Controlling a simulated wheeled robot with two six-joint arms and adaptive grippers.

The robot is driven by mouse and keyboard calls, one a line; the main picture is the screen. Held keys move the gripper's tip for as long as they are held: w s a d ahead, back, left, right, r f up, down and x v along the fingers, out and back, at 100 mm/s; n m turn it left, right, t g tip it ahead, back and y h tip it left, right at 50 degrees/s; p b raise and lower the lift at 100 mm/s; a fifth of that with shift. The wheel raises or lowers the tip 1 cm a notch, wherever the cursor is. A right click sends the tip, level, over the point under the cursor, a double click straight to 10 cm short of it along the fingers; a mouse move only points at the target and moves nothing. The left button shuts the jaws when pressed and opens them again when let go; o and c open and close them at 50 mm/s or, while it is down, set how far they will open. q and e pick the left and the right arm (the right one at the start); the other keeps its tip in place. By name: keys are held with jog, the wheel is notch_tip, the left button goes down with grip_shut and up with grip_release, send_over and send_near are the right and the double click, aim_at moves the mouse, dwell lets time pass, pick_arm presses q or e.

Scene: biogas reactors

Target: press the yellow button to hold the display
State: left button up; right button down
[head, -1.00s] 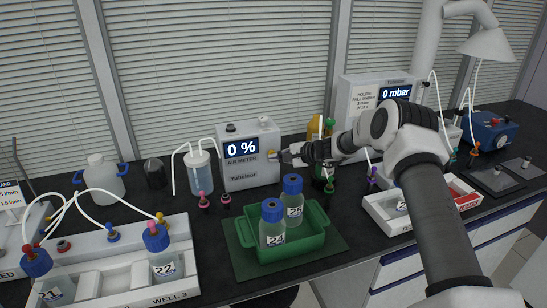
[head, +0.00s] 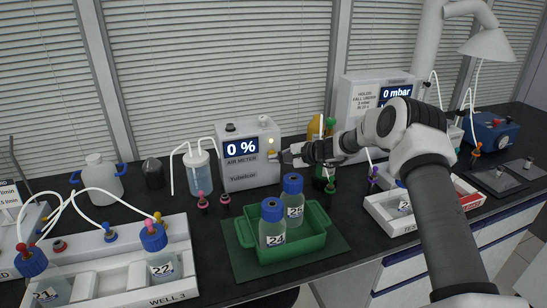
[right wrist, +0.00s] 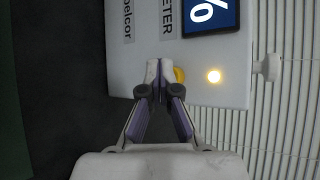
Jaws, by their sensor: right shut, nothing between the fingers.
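The air meter (head: 250,178) is a white box at the back of the bench, and its display (head: 240,146) reads 0 %. The yellow button (head: 272,154) is on its front, right of the display. My left gripper is not in view.
A green tray (head: 323,238) with two blue-capped bottles stands in front of the meter. A bubbling jar (head: 199,177) with tubes is left of it. Colored fittings stand nearby. A white box (head: 362,92) reading 0 mbar is at the right, behind my arm.

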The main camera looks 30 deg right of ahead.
jog(key=s+a+b, duration=0.1)
jog(key=s+b, duration=0.2)
jog(key=s, duration=0.3)
jog(key=shift+a+b, duration=0.2)
jog(key=shift+b, duration=0.1)
jog(key=shift+w+r, duration=0.1)
